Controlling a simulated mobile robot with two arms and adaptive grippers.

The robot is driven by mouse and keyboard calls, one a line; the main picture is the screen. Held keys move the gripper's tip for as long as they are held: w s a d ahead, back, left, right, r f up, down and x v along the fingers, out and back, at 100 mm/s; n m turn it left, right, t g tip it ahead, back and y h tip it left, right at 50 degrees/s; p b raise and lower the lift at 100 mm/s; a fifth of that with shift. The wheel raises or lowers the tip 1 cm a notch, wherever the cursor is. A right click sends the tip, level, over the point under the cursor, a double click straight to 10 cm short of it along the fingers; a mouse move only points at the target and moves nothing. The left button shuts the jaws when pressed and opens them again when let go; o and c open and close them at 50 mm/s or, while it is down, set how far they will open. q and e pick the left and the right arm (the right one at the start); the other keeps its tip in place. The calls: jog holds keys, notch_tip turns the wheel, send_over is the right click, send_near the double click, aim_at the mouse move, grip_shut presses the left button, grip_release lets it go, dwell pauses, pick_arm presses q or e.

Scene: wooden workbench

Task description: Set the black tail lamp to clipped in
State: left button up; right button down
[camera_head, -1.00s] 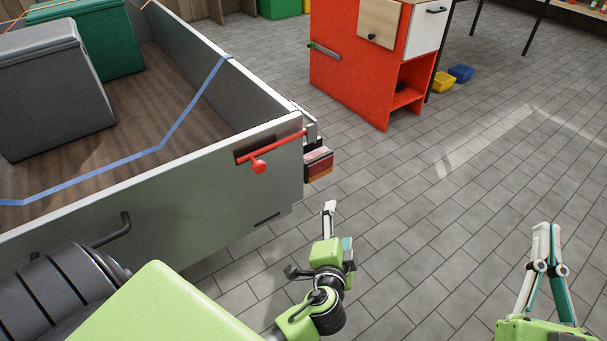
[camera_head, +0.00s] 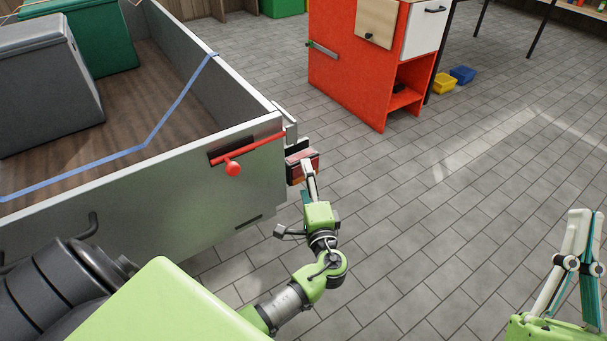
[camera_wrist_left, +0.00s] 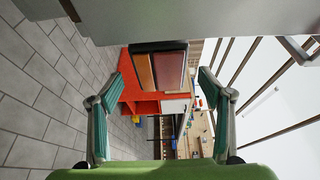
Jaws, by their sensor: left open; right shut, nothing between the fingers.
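The tail lamp (camera_head: 297,168), with a black housing and red and orange lens, is at the near right rear corner of the grey trailer (camera_head: 180,195). It also shows in the left wrist view (camera_wrist_left: 160,68). I cannot tell whether it is clipped in. My left gripper (camera_head: 309,178) is at the lamp and partly covers it. In the left wrist view my left gripper (camera_wrist_left: 163,82) is open, its fingers apart with the lamp ahead between them; contact is unclear. My right gripper (camera_head: 584,214) is shut and empty over the floor at the right.
A red latch bar (camera_head: 248,149) with a round knob sits on the trailer's tailboard. Grey (camera_head: 45,90) and green (camera_head: 95,45) boxes lie in the trailer bed. A red cabinet (camera_head: 345,80) stands beyond. The tiled floor (camera_head: 430,240) between is clear.

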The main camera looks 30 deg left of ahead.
pick_arm(q)
jog(key=shift+x, duration=1.95)
pick_arm(e)
jog(key=shift+s+d+r+t+y, duration=0.2)
jog(key=shift+s+r+t+y, duration=0.45)
jog(key=shift+s+r, duration=0.65)
